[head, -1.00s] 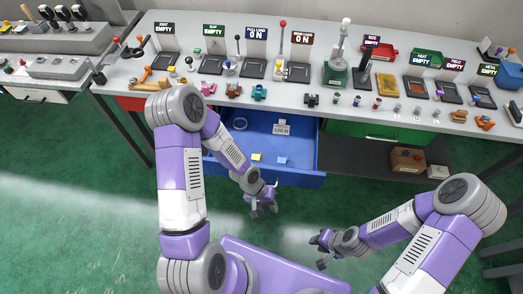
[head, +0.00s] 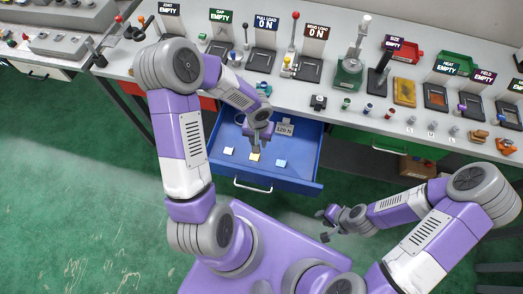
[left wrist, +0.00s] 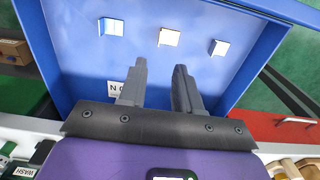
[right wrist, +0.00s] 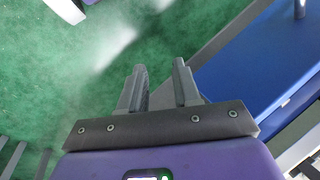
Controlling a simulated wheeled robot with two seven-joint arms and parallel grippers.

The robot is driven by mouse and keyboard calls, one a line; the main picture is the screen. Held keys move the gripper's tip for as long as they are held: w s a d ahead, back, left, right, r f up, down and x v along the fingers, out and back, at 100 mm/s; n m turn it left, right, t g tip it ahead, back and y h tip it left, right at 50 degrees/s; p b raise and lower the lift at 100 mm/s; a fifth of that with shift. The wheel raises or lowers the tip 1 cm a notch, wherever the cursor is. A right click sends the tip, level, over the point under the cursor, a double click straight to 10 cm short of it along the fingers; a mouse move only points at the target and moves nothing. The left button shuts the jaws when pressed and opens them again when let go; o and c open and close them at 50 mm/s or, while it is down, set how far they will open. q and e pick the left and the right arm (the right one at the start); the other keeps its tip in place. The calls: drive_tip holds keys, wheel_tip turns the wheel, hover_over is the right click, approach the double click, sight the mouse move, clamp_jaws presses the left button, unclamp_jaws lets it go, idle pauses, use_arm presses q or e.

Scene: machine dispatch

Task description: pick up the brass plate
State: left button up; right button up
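Three small plates lie in the open blue drawer (head: 305,175). The middle plate (head: 254,157) looks yellow, like brass; in the left wrist view (left wrist: 168,38) it has a pale face and gold-brown edges. A bluish plate (head: 281,163) and a pale plate (head: 229,151) lie on either side of it. My left gripper (head: 255,147) points down over the drawer by the middle plate. In the left wrist view its fingers (left wrist: 160,67) are apart with nothing between them. My right gripper (head: 328,225) hangs in front of the drawer, its fingers (right wrist: 159,67) apart and empty.
The drawer's walls and front handle (head: 252,186) stand around the plates. The worktop (head: 325,88) above carries signs, several fixtures and small parts. The green floor (head: 90,200) at left is clear.

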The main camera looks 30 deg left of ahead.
use_arm(q)
drive_tip(key=b, duration=0.4)
hover_over(259, 156)
wheel_tip(259, 156, down, 5)
wheel_tip(259, 156, down, 8)
drive_tip(key=shift+r+b, duration=0.2)
drive_tip(key=shift+b, duration=0.75)
clamp_jaws()
